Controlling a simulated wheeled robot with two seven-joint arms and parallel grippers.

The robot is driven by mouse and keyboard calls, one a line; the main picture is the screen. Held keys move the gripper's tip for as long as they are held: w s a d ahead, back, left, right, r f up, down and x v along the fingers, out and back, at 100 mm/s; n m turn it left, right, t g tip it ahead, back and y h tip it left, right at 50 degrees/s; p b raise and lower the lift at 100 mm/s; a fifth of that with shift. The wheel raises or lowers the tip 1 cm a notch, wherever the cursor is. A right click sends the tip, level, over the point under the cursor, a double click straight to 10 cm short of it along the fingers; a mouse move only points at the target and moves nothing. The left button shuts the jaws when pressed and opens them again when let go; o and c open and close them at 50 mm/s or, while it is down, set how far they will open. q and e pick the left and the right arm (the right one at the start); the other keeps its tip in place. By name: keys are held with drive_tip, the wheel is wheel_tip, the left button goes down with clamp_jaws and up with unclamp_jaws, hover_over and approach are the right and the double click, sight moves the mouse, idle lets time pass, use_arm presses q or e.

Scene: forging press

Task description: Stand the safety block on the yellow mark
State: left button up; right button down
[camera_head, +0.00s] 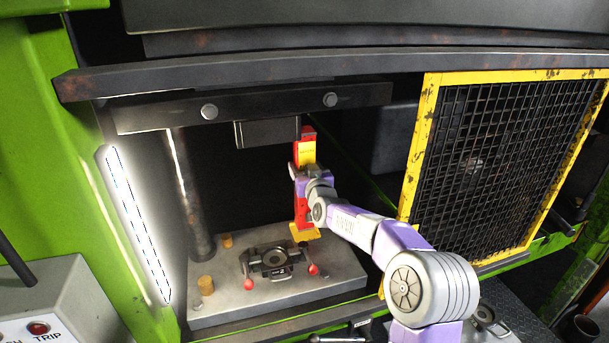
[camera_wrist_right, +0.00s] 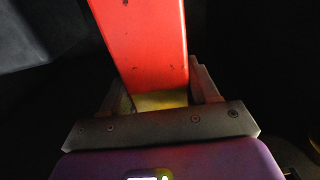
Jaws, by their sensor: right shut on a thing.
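The safety block (camera_head: 304,212) is a tall red post with a yellow label band, upright inside the press. My right gripper (camera_head: 299,172) is shut around its middle. In the right wrist view the block (camera_wrist_right: 145,45) rises red between the fingers of the gripper (camera_wrist_right: 162,95), with a yellow band low between them. A yellow patch (camera_head: 305,233) shows at the block's foot, over the right back part of the press bed. I cannot tell whether it is the yellow mark or part of the block, nor whether the block touches the bed. My left gripper is out of view.
A dark die with red-knobbed handles (camera_head: 272,260) sits on the grey bed plate (camera_head: 225,305), left of the block. The upper die (camera_head: 268,132) hangs close to the block's top. A yellow-framed mesh guard (camera_head: 425,150) stands right of my arm. A steel column (camera_head: 190,190) stands left.

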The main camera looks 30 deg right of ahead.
drive_tip(key=shift+f, duration=0.7)
drive_tip(key=shift+f, duration=0.15)
drive_tip(key=shift+c, duration=1.4)
unclamp_jaws()
drive_tip(key=shift+f, duration=0.15)
